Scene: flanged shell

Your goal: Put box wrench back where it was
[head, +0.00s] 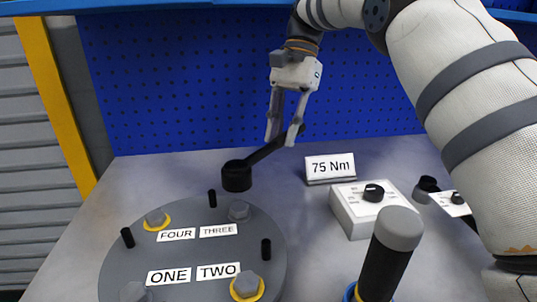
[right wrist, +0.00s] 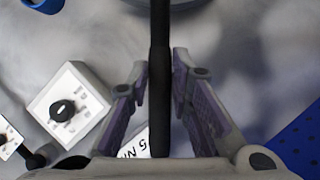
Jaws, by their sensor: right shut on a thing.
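The black box wrench (head: 262,152) hangs in the air above the bench, its round head (head: 237,176) low and left, behind the flanged shell. My right gripper (head: 282,138) is shut on its handle. In the right wrist view the dark handle (right wrist: 159,70) runs between the fingers (right wrist: 160,95). The flanged shell (head: 200,253) is a grey disc labelled ONE to FOUR, with hex bolts and upright black pins. Yellow rings show around the bolts near FOUR (head: 157,220) and TWO (head: 246,286). My left gripper is out of view.
A "75 Nm" sign (head: 330,168) stands right of the wrench. A white box with a black knob (head: 366,208) and a second knobbed box (head: 449,201) sit farther right. A black tool with a grey top (head: 388,258) stands at the front. A blue pegboard (head: 180,80) closes the back.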

